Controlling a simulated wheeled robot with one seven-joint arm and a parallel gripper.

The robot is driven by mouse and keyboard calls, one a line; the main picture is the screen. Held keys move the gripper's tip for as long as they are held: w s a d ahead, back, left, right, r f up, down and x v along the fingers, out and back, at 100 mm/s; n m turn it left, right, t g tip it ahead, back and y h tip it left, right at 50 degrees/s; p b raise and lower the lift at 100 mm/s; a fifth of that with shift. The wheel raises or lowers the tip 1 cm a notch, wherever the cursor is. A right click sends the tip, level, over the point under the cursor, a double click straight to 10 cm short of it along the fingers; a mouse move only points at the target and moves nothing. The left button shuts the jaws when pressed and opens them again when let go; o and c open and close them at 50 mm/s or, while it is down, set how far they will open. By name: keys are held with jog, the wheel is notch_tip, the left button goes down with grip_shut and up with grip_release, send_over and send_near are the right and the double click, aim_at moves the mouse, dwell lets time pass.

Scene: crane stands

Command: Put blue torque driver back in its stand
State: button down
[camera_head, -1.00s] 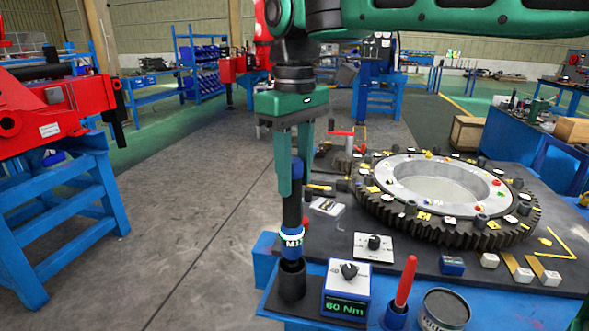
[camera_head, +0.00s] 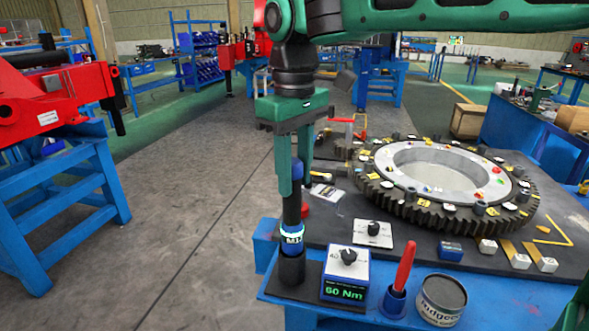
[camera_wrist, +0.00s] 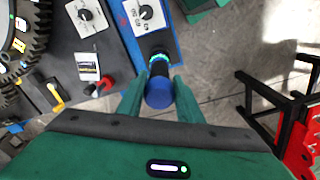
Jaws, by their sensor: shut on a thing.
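The blue torque driver (camera_head: 292,216) stands upright, with a dark shaft, a blue top and a glowing ring marked M12. My gripper (camera_head: 291,180) is shut on its upper part from above. The driver's lower end is at the dark cup-shaped stand (camera_head: 291,269) on the table's front left corner, and appears to be in its mouth. How deep it sits is hidden. In the wrist view the blue cap of the driver (camera_wrist: 159,93) lies between the fingers of my gripper (camera_wrist: 159,88).
A control box reading 60 Nm (camera_head: 346,274) stands close right of the stand. A red-handled tool in a blue holder (camera_head: 394,301) and a tin (camera_head: 441,299) are further right. A large gear ring (camera_head: 447,210) lies behind. Open floor is to the left.

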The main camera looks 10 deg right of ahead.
aim_at(294, 188)
jog(key=shift+f, duration=1.5)
jog(key=c, duration=1.2)
grip_release()
jog(key=shift+f, duration=0.1)
jog(key=shift+r, duration=2.55)
